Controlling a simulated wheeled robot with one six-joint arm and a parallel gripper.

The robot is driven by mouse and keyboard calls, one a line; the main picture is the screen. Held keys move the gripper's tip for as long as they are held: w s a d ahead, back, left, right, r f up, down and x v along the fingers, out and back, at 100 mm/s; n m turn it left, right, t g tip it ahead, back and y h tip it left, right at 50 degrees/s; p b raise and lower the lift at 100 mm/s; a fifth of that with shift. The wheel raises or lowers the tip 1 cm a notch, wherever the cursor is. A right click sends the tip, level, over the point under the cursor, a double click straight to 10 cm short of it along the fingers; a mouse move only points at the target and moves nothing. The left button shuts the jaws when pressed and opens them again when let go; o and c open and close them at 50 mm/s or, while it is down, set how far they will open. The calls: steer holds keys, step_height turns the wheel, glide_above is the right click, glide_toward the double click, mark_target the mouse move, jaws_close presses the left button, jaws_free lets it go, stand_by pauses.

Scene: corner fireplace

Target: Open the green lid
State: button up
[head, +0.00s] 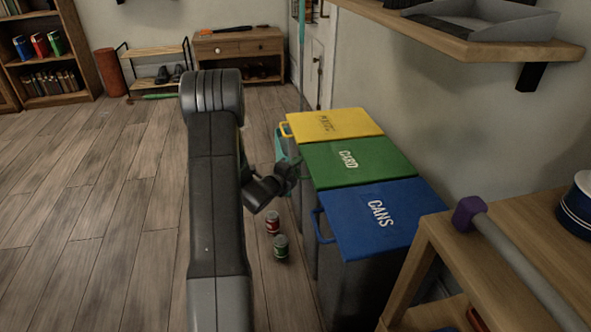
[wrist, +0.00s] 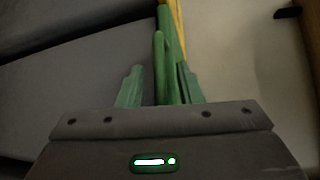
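The green lid (head: 355,163), marked CARD, lies flat and closed on the middle of three bins. My gripper (head: 294,168) is at the front edge of this lid, on its left side. In the wrist view the green handle and lid edge (wrist: 160,68) rise between the two fingers of my gripper (wrist: 159,88). The fingers stand apart, one on each side of the handle. The right finger is very close to it, and a small gap shows at the left finger. The handle is hidden by my gripper in the head view.
A yellow lid (head: 333,124) and a blue lid (head: 376,216) flank the green one, both closed. A wooden shelf (head: 450,40) juts from the wall above. A wooden table (head: 465,255) stands at right. The left floor is clear.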

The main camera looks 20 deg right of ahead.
jaws_close()
steer(key=shift+r, duration=0.1)
